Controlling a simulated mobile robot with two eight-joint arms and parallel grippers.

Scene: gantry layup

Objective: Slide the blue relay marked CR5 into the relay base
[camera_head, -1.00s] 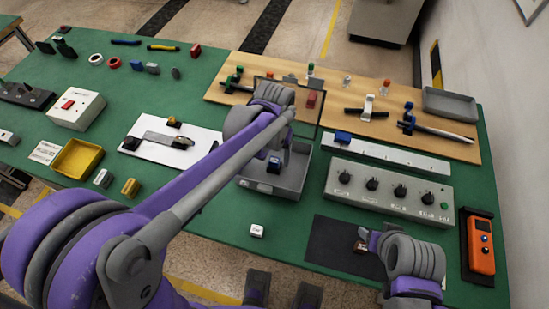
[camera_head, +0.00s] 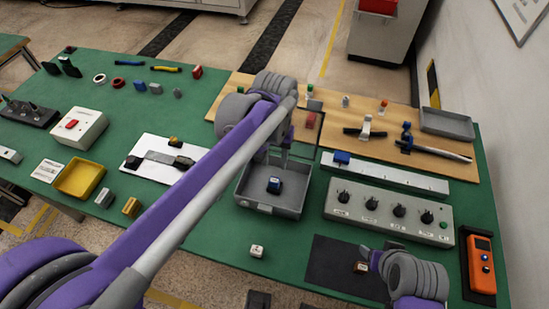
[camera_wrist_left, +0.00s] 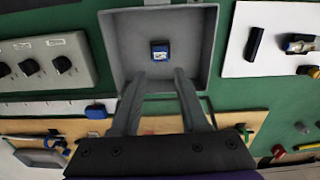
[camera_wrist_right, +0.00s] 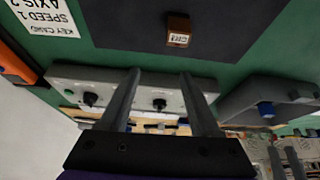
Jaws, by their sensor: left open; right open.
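A small blue relay (camera_head: 275,185) sits on the floor of a grey tray (camera_head: 244,200) at the middle of the green table. It also shows in the left wrist view (camera_wrist_left: 160,51) with a pale label face, too small to read. My left gripper (camera_head: 277,154) is open and empty over the tray's far side, its fingers (camera_wrist_left: 157,76) pointing toward the relay but apart from it. Another blue block (camera_head: 342,158) sits at the left end of a white rail (camera_head: 395,176). I cannot tell which thing is the relay base. My right gripper (camera_head: 367,256) is open and empty near a dark mat.
A brown relay-like block (camera_wrist_right: 179,31) with a white label lies on the dark mat (camera_head: 325,258). A grey knob panel (camera_head: 385,213) stands right of the tray. A small white block (camera_head: 257,251) lies in front. An orange handheld device (camera_head: 481,265) lies at the right edge.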

